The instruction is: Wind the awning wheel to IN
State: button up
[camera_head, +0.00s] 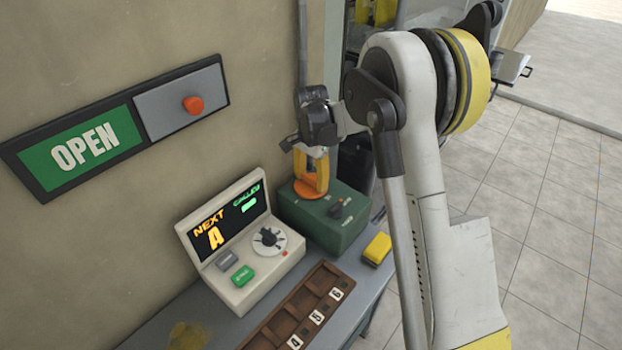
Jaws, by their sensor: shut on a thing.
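An orange round wheel (303,194) sits on top of the green box (318,226), against the wall. It looks like the awning wheel. My gripper (311,181) comes down on it from above, with yellow-orange finger-like parts reaching the wheel. It is shut on the wheel's upper part, which the fingers largely hide. No IN mark can be read, so I cannot tell the wheel's position.
Left of the green box stands a beige console (240,240) with a lit display and dial. A brown numbered tray (297,312) and a yellow block (377,249) lie on the grey counter (172,322). An OPEN sign (85,147) hangs on the wall. Tiled floor is clear at right.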

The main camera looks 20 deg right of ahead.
aim_at(311, 177)
jog(key=o, duration=1.2)
notch_tip(311, 177, up, 12)
jog(key=shift+r, duration=0.1)
